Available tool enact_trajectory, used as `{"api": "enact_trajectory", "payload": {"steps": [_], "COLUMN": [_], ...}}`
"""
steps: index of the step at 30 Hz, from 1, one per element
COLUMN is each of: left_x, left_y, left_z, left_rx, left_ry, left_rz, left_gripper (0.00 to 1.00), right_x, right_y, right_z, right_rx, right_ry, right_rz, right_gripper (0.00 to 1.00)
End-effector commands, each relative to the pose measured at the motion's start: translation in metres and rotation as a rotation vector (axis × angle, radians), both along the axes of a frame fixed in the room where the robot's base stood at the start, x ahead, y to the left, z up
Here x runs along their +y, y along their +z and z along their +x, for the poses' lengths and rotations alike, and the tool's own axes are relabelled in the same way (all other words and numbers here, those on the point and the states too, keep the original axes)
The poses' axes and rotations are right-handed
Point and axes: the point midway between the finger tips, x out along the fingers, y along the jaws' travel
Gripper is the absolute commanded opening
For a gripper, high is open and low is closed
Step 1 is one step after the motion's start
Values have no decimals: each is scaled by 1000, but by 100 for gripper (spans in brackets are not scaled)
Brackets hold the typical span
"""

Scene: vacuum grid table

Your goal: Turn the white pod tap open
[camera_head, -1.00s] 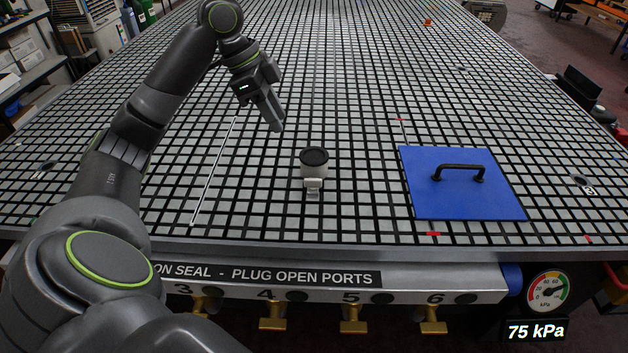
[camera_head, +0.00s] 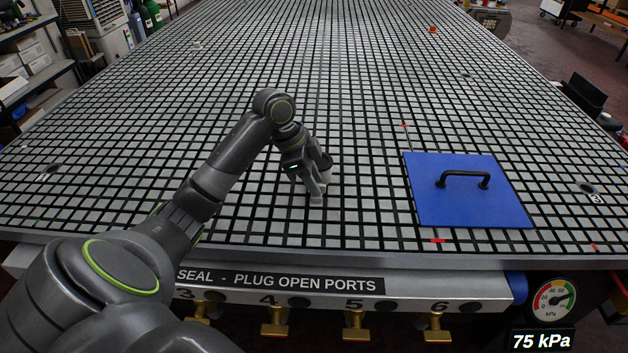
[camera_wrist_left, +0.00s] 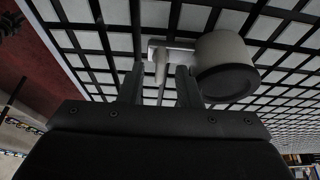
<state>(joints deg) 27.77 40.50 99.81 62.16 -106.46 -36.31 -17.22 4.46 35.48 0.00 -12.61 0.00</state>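The white pod (camera_wrist_left: 228,55) is a short white cylinder with a dark round face, on the grid table. It also shows in the head view (camera_head: 326,172), mostly hidden behind my left gripper. Its small pale tap lever (camera_wrist_left: 160,66) sticks out beside the cylinder in the left wrist view. My left gripper (camera_head: 318,191) is down at the pod. In the wrist view its two fingers are apart, one on each side of the lever, with gaps visible. My right gripper is in neither view.
A blue plate (camera_head: 434,205) with a black handle (camera_head: 464,174) lies to the right of the pod. The grid table (camera_head: 350,90) is mostly clear behind. Brass valves (camera_head: 356,325) line the front edge, and a gauge (camera_head: 553,301) with a 75 kPa readout is at lower right.

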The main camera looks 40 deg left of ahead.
Motion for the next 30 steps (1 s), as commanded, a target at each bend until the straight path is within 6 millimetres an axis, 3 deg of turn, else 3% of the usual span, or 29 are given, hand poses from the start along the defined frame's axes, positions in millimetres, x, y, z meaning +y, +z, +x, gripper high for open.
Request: {"api": "enact_trajectory", "payload": {"steps": [11,18,30], "left_x": [-2,-2,-2], "left_y": [-5,-5,-2], "left_z": [1,1,0], "left_rx": [0,0,0], "left_ry": [1,1,40], "left_rz": [1,1,0], "left_gripper": [30,0,0], "right_x": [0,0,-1], "right_y": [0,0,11], "right_z": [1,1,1], "right_rx": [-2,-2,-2], "right_ry": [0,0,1], "right_rz": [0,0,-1], "right_gripper": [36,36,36]}}
